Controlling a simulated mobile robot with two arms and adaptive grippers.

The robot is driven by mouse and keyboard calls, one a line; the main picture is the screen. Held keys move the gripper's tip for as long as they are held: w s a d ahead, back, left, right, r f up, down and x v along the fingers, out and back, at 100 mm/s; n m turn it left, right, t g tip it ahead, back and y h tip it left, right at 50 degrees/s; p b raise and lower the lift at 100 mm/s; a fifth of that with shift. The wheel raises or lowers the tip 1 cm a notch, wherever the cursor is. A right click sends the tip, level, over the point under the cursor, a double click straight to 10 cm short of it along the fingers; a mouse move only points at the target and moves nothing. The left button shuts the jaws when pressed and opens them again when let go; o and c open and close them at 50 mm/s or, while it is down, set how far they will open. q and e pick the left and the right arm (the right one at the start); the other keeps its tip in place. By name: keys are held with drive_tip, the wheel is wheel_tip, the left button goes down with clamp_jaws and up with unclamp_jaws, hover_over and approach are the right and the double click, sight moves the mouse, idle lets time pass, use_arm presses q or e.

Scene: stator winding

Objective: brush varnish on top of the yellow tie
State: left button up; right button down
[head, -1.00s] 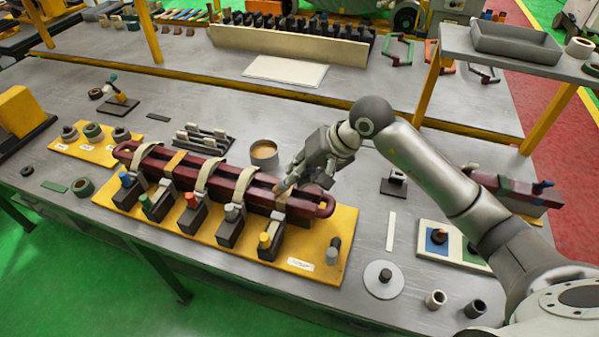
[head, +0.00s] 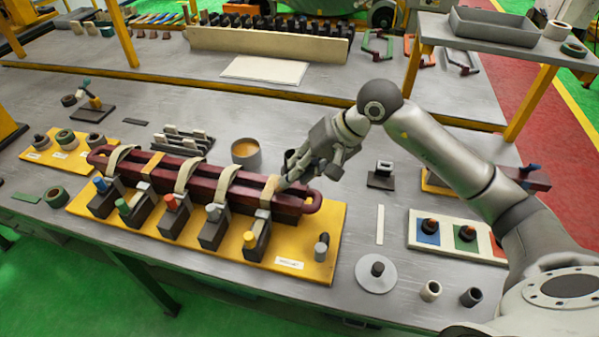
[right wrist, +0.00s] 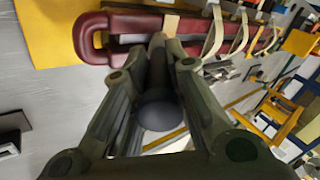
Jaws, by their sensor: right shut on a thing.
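The dark red coil (head: 120,163) lies on a yellow base plate (head: 320,248), bound with several pale and tan ties. A yellow-tan tie (head: 271,186) wraps its right end; it also shows in the right wrist view (right wrist: 170,24). My right gripper (head: 312,167) is over the coil's right end, shut on a brush with a dark, rounded handle (right wrist: 157,110). The brush tip is at or just beside this tie; I cannot tell if it touches. Another yellow-tan tie (head: 151,164) is farther left. The varnish pot (head: 246,153) stands behind the coil. My left gripper is not in view.
Clamps with coloured knobs, one yellow (head: 249,238), line the coil's front. A round disc (head: 375,275) and a board with coloured squares (head: 455,238) lie to the right. A dark rack (head: 183,140) stands behind the coil. Bare table lies behind the pot.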

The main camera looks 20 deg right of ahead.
sight(285, 176)
drive_tip(key=shift+w+a+f+b, duration=0.1)
drive_tip(key=shift+w+a+b, duration=0.55)
drive_tip(key=shift+w+a, duration=0.8)
drive_tip(key=shift+w+d+b, duration=0.3)
drive_tip(key=shift+b, duration=0.25)
drive_tip(key=shift+s+d+b, duration=0.25)
drive_tip(key=shift+d+b, duration=0.35)
drive_tip(key=shift+d, duration=0.05)
drive_tip(key=shift+s+d+b, duration=0.25)
drive_tip(key=shift+d+b, duration=0.35)
drive_tip(key=shift+s+d+b, duration=0.25)
drive_tip(key=shift+d+b, duration=0.35)
drive_tip(key=shift+d, duration=0.05)
drive_tip(key=shift+w+a, duration=0.45)
drive_tip(key=shift+a, duration=0.2)
drive_tip(key=shift+w+a, duration=0.4)
drive_tip(key=shift+a, duration=0.2)
drive_tip(key=shift+w+a+f, duration=0.1)
drive_tip(key=shift+w+a, duration=0.25)
